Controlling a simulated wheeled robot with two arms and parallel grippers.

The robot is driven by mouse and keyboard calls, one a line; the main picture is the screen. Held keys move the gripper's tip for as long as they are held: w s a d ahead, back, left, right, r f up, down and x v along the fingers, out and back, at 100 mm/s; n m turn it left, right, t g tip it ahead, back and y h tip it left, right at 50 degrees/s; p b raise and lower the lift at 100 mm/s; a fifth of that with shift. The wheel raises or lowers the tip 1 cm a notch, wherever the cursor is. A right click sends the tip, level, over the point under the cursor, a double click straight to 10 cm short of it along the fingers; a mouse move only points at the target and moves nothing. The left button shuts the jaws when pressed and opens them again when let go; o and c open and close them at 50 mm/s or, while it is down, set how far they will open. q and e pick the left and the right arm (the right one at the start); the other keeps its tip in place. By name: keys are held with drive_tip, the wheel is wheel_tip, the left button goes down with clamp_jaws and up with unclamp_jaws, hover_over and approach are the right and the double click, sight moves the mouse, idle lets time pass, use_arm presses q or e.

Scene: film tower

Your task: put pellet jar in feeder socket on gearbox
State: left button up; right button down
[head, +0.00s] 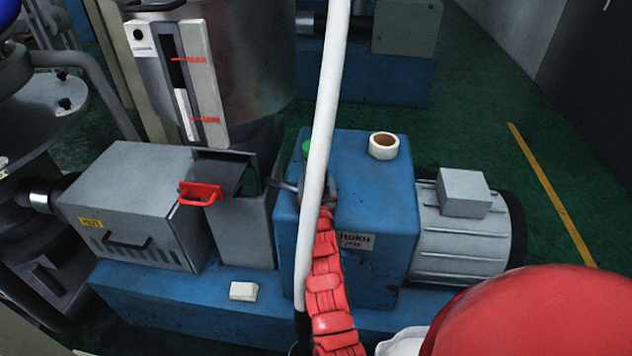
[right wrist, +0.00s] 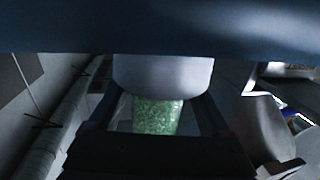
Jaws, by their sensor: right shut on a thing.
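The pellet jar (right wrist: 157,115) shows in the right wrist view as a clear body full of green pellets, with a wide pale part above it. My right gripper (right wrist: 157,128) is shut on it, a dark finger on either side. In the head view, a small green patch (head: 306,147) shows over the gearbox's left part, mostly hidden by a white tube. The gearbox (head: 395,215) is a blue block with a small label. I cannot make out a feeder socket for certain. My left gripper is not in view.
A cream ring (head: 383,146) lies on the gearbox top. A grey ribbed motor (head: 462,240) joins its right side. At left stand a grey open-topped box (head: 245,230) with a red handle (head: 200,194) and a metal hopper (head: 245,60). A white block (head: 243,291) lies on the blue base.

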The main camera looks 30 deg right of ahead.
unclamp_jaws()
